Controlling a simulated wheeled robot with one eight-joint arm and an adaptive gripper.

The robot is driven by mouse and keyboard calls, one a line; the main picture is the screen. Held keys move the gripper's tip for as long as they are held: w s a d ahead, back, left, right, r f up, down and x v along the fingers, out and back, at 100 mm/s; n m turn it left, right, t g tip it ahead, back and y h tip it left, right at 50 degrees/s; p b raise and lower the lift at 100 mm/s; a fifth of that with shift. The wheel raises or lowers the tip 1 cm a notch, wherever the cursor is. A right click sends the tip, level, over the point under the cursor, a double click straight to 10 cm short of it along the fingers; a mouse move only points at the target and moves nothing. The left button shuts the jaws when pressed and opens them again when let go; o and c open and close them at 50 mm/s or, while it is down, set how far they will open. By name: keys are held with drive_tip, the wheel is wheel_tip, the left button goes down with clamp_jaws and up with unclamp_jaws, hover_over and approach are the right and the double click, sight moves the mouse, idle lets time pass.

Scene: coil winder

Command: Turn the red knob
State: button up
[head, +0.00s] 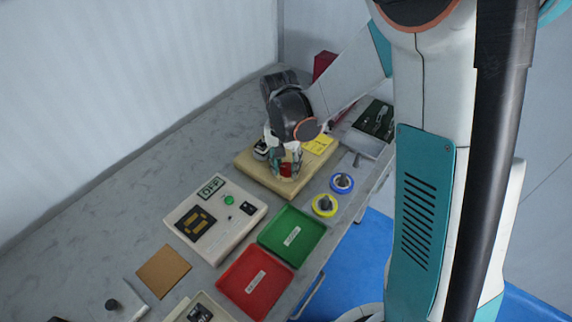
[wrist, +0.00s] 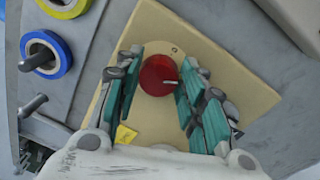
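The red knob (wrist: 157,76) is round, with a small pale pointer on its right side, and stands on a tan board. In the head view the red knob (head: 286,169) shows low between the fingers, at the front of the tan board. My gripper (wrist: 160,62) is over the knob, with one teal finger on each side. The fingers are apart and look open, very close to the knob's sides; contact cannot be made out. In the head view my gripper (head: 284,160) points down at the board, and the fingers partly hide the knob.
The tan board (head: 250,169) carries a yellow note (head: 318,144). Blue (head: 342,182) and yellow (head: 325,205) spools stand to its right. Green (head: 292,236) and red (head: 256,282) trays and a control box reading OFF (head: 214,222) lie nearer on the grey table.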

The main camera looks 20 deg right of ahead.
drive_tip(key=c, duration=0.3)
drive_tip(key=shift+n, duration=0.3)
drive_tip(key=n, duration=0.4)
drive_tip(key=shift+s+d+n, duration=0.1)
drive_tip(key=shift+n, duration=0.3)
drive_tip(key=n, duration=0.6)
drive_tip(key=shift+d+t, duration=0.1)
drive_tip(key=shift+t, duration=0.2)
drive_tip(key=shift+n, duration=0.4)
drive_tip(key=o, duration=1)
drive_tip(key=shift+o, duration=0.2)
